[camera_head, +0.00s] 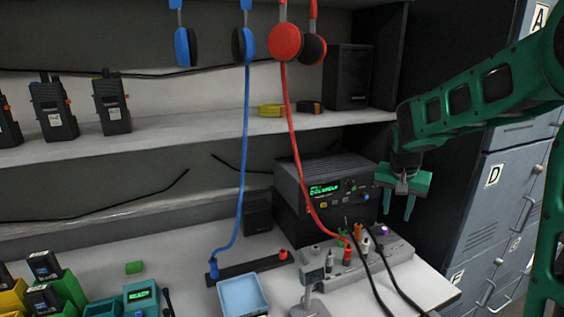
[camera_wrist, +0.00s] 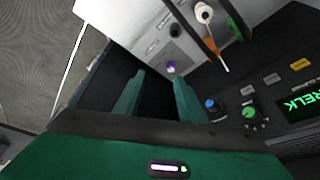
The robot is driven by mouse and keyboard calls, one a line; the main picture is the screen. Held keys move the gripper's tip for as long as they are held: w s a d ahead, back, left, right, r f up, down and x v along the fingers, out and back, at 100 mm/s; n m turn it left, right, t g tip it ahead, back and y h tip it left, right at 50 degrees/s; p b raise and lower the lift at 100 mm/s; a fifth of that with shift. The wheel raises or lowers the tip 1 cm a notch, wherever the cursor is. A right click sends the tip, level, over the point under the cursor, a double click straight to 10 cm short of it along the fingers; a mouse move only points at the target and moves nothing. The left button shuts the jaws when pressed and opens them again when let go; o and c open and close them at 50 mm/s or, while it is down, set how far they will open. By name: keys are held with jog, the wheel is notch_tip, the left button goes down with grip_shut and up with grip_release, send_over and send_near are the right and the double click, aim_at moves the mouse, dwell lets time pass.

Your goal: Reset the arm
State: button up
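My green arm (camera_head: 480,96) reaches in from the right in the head view. My gripper (camera_head: 398,206) hangs fingers down in front of the dark cabinet, just right of the black radio unit (camera_head: 296,188). In the wrist view the two green fingers of my gripper (camera_wrist: 159,82) stand apart with an empty gap between them. The radio unit (camera_wrist: 285,95), with its green display and knobs, is right of the fingers there. The grey socket panel (camera_head: 398,250) is below my gripper in the head view. Nothing is held.
A red cable (camera_head: 293,130) and a blue cable (camera_head: 245,140) run from hanging headsets down to the desk. Black cables lead from the socket panel. A blue tray (camera_head: 243,296) is at the front. Handheld radios (camera_head: 112,103) stand on the shelf. Grey lockers (camera_head: 500,200) are at right.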

jog(key=s+d+g+y, duration=0.1)
jog(key=s, duration=1.7)
jog(key=s+d+f+n+g+y, duration=0.1)
jog(key=s+g, duration=0.1)
jog(key=s, duration=1.6)
jog(key=shift+s+d+y, duration=0.2)
jog(key=shift+d+y, duration=0.2)
jog(key=shift+f, duration=0.1)
jog(key=shift+w+f+g, duration=0.25)
jog(key=shift+w+g, duration=0.05)
jog(key=shift+w, duration=0.3)
